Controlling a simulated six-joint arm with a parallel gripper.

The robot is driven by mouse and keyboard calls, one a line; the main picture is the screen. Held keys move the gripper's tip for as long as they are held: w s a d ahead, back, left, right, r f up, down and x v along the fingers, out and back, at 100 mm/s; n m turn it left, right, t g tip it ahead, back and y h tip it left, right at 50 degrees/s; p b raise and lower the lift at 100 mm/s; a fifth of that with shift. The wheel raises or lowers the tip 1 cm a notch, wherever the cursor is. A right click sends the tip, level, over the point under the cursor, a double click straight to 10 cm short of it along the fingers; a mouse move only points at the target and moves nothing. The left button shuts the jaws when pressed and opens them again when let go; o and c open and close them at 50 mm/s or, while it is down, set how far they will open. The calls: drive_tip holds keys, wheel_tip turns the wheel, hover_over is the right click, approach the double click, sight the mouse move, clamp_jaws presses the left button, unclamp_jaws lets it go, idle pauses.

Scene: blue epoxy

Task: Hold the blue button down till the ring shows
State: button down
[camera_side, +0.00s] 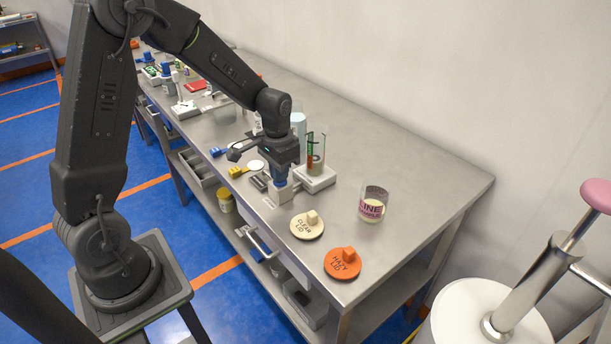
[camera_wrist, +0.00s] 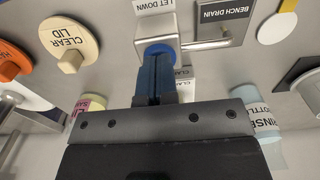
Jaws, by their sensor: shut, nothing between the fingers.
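A pale block (camera_side: 279,194) stands near the bench's front edge, with a label reading "LET DOWN" (camera_wrist: 154,6) beside it in the wrist view. My gripper (camera_side: 281,182) points down over this block, with its shut fingers at or very near its top. In the wrist view the gripper (camera_wrist: 155,62) ends at a blue rim, seemingly the blue button (camera_wrist: 154,48), on the block (camera_wrist: 154,24). The fingers mostly hide it, so I cannot tell how far down it is. A clear upright vessel (camera_side: 317,150) with red and green inside stands behind on a white base (camera_side: 317,180). I cannot make out a ring.
A cream "clear lid" (camera_side: 307,228), an orange "hazy lid" (camera_side: 342,264) and a labelled glass jar (camera_side: 372,205) stand to the right. A pale blue rinse bottle (camera_side: 298,121) stands behind my gripper.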

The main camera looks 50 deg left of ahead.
drive_tip(key=shift+r, duration=0.1)
wheel_tip(320, 180, up, 8)
idle(0.9)
drive_tip(key=s+d+r+t, duration=0.2)
drive_tip(key=s+d+r, duration=0.3)
drive_tip(key=s, duration=0.3)
drive_tip(key=s+d+r+t, duration=0.3)
drive_tip(key=s+d+r, duration=0.1)
drive_tip(key=s, duration=0.5)
drive_tip(key=shift+s+d+r+t, duration=0.25)
drive_tip(key=shift+d+r+t, duration=0.05)
drive_tip(key=shift+d+r, duration=0.15)
